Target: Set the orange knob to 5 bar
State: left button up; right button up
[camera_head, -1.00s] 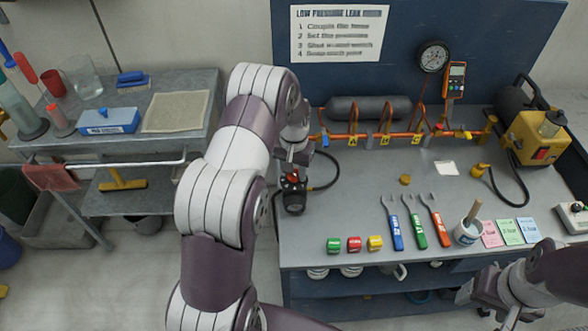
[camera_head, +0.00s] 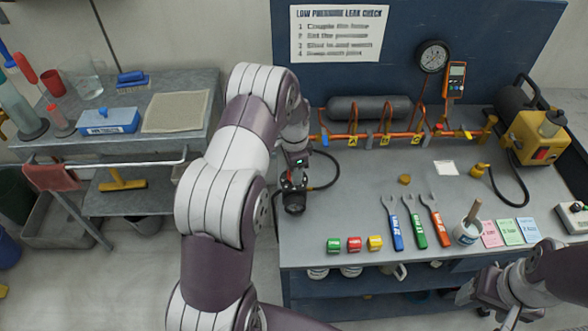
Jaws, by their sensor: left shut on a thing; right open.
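My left gripper (camera_head: 294,181) points down at the left end of the workbench. It is shut on the orange knob, of which only a small orange trace shows between the fingers. The knob sits on top of a small dark device (camera_head: 294,203) with a black round front. The knob's scale and setting cannot be read from here. My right gripper (camera_head: 482,296) is open and empty at the lower right, in front of the bench edge. A round black pressure gauge (camera_head: 433,56) hangs on the blue back panel; its reading is too small to tell.
An orange pipe manifold (camera_head: 360,138) with yellow tags runs along the back. Several coloured blocks (camera_head: 354,244), three wrenches (camera_head: 415,220), a cup (camera_head: 467,233) and coloured cards (camera_head: 510,231) line the front. A yellow pump (camera_head: 540,135) stands right. The bench middle is mostly clear.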

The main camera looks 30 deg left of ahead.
pick_arm(q)
jog(key=shift+w+r+m, duration=0.1)
jog(key=shift+m, duration=1.2)
jog(key=o, duration=1.1)
jog(key=shift+c, duration=0.2)
notch_tip(320, 180, up, 13)
jog(key=shift+f+b, duration=0.2)
jog(key=shift+b, duration=0.1)
